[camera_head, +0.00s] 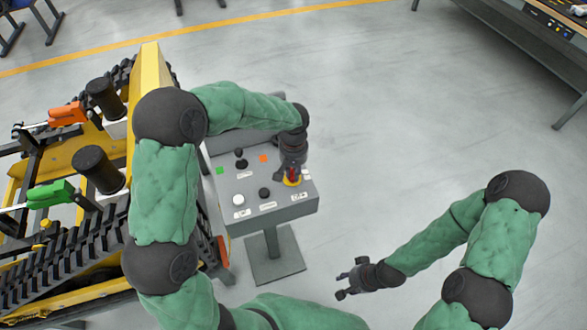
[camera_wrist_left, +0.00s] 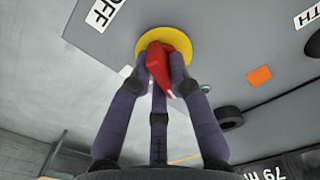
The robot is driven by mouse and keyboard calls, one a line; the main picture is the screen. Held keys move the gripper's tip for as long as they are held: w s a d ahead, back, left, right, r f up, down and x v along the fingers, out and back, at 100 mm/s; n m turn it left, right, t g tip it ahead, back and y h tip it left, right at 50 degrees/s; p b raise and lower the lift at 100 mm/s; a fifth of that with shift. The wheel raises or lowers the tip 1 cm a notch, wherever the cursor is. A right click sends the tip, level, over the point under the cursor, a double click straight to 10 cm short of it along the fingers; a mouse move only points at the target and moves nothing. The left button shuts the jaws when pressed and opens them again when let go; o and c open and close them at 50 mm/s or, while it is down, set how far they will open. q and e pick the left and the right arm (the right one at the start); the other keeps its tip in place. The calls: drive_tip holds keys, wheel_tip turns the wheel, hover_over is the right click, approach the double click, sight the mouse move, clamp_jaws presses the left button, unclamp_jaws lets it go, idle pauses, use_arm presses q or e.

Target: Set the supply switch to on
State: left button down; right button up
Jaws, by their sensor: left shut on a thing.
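The red switch handle (camera_head: 292,179) sits on a round yellow plate (camera_head: 290,184) at the right side of the grey control box (camera_head: 235,193). In the left wrist view the red handle (camera_wrist_left: 168,66) stands out from the yellow plate (camera_wrist_left: 179,44). My left gripper (camera_head: 291,172) reaches down onto it, and its fingers (camera_wrist_left: 160,78) are shut on the handle from both sides. A label reading OFF (camera_wrist_left: 103,12) lies beside the plate. Part of the handle is hidden by the fingers. My right gripper (camera_head: 343,280) is open and empty, low above the floor.
A yellow and black tracked carrier (camera_head: 150,70) stands close on the left. A table (camera_head: 540,30) is at the far right. The floor between is clear.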

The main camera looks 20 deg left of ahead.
sight(293, 172)
use_arm(q)
drive_tip(key=m+p, duration=0.1)
drive_tip(key=m, duration=0.2)
drive_tip(key=shift+s+r+m+p, duration=0.1)
drive_tip(key=shift+m+p, duration=0.2)
drive_tip(key=shift+m, duration=0.1)
drive_tip(key=m+p, duration=0.1)
drive_tip(key=m, duration=0.2)
drive_tip(key=shift+m+p, duration=0.3)
drive_tip(key=shift+p, duration=0.05)
drive_tip(key=m+p, duration=0.1)
drive_tip(key=m, duration=0.2)
drive_tip(key=shift+s+p, duration=0.1)
drive_tip(key=shift+p, duration=0.2)
drive_tip(key=shift+m+p, duration=0.7)
drive_tip(key=shift+m, duration=1.1)
drive_tip(key=c, duration=1.1)
unclamp_jaws()
drive_tip(key=shift+c, duration=0.2)
wheel_tip(293, 172, up, 12)
